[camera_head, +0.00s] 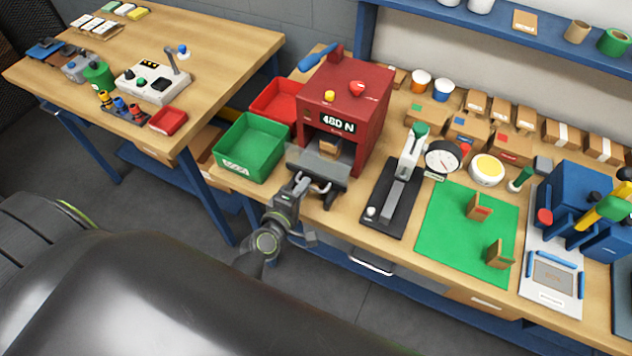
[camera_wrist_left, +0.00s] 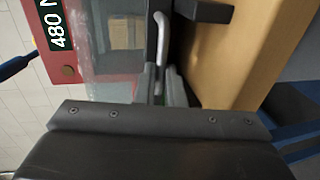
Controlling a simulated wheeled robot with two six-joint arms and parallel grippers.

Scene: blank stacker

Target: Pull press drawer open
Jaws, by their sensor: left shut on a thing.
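The red press (camera_head: 345,100) with a "480 N" display stands on the bench in the head view. Its grey drawer (camera_head: 312,163) sticks out of the front opening, with a small brown block (camera_head: 329,147) inside the opening. My left gripper (camera_head: 308,188) is at the drawer's front edge, shut on the drawer handle (camera_head: 327,190). In the left wrist view the pale handle bar (camera_wrist_left: 161,35) runs down between the fingertips (camera_wrist_left: 162,88), and the press's red face (camera_wrist_left: 62,35) is at upper left. My right gripper is out of view.
A green bin (camera_head: 252,150) and a red bin (camera_head: 276,98) stand left of the press. A black-based lever tool (camera_head: 393,195) and a green mat (camera_head: 455,225) lie to the right. The bench's front edge is just below the gripper, with open floor beyond.

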